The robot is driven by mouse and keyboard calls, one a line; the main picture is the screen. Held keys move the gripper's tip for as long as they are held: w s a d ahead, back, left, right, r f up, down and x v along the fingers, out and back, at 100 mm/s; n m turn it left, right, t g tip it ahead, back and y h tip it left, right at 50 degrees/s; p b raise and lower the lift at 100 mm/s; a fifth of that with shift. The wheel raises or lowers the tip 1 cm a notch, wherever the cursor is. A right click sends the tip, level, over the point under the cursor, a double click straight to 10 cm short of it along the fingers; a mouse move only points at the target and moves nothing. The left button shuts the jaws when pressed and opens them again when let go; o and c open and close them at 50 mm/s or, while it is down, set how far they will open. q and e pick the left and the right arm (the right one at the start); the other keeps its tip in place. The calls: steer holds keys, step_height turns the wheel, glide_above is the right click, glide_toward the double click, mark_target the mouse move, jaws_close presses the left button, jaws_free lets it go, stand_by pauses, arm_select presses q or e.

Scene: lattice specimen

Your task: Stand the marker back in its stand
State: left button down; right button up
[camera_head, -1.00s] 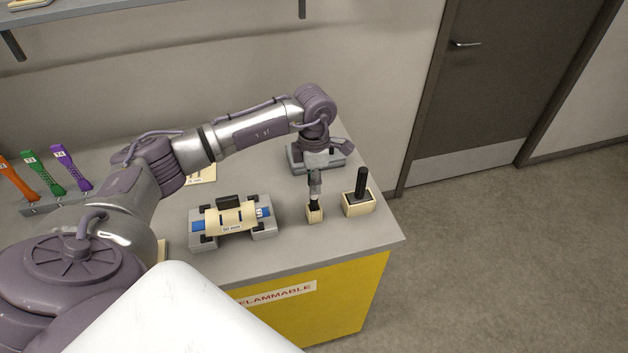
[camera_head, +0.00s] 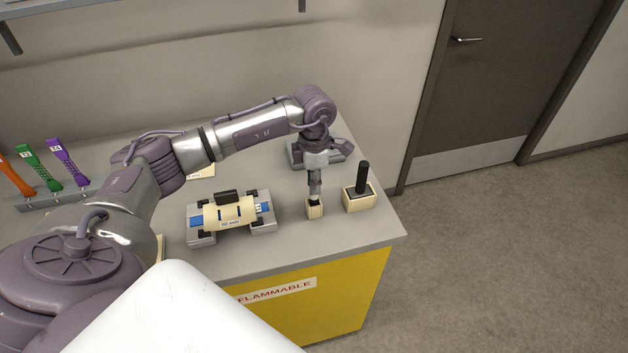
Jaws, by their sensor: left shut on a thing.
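My left gripper (camera_head: 315,186) points straight down at the right part of the grey counter. It is shut on a slim upright marker, mostly hidden by the fingers. The marker's dark lower end meets the top of a small cream block-shaped stand (camera_head: 315,212). I cannot tell how deep the marker sits in it. The stand is upright on the counter. My right gripper is out of view.
A cream box with an upright black handle (camera_head: 363,176) stands close on the right. A grey cradle (camera_head: 262,227) with a cream-wrapped blue item is to the left. A grey device (camera_head: 296,155) is behind. Colored strap-like tools (camera_head: 66,165) stand far left. The counter's front right corner is clear.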

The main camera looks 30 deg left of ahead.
arm_select(q)
steer(key=shift+f, duration=0.25)
steer(key=shift+r, duration=0.1)
steer(key=c, duration=1)
jaws_free()
steer(key=shift+o, duration=0.5)
steer(key=o, duration=0.4)
steer(key=shift+r, duration=0.1)
steer(key=shift+r+p, duration=1.45)
steer(key=shift+r, duration=1)
